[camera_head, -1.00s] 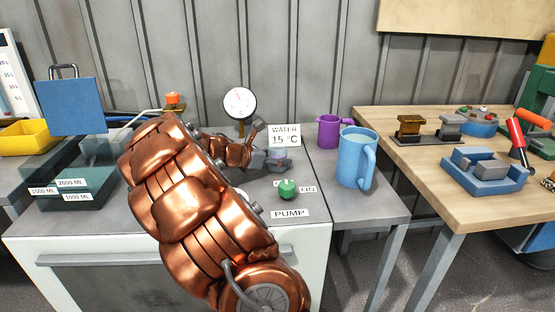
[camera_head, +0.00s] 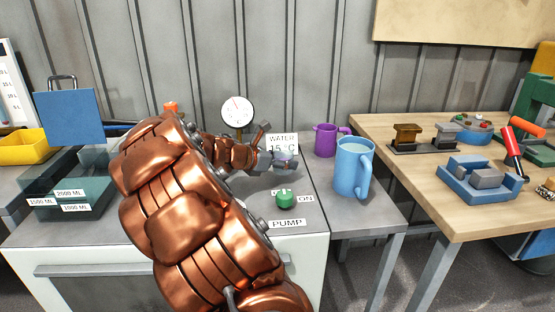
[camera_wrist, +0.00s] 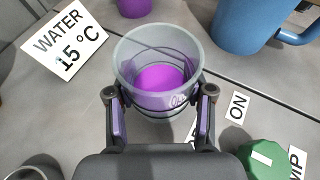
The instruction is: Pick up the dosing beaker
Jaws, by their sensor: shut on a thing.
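The dosing beaker (camera_wrist: 158,72) is a small clear cup with a purple disc or filling at its bottom, seen from above in the wrist view. My gripper (camera_wrist: 160,92) is shut on it, one finger pressed to each side of its wall. In the head view the beaker (camera_head: 286,158) is small and partly hidden by my gripper (camera_head: 270,160), just in front of the WATER 15 °C sign. The beaker looks upright. Whether its base touches the grey bench top cannot be told.
A green pump knob (camera_head: 285,198) sits close in front. A purple mug (camera_head: 326,140) and a large blue jug (camera_head: 353,168) stand to the right. A round gauge (camera_head: 237,111) is behind. Dark green measuring trays (camera_head: 70,195) lie left. A wooden table (camera_head: 450,200) stands far right.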

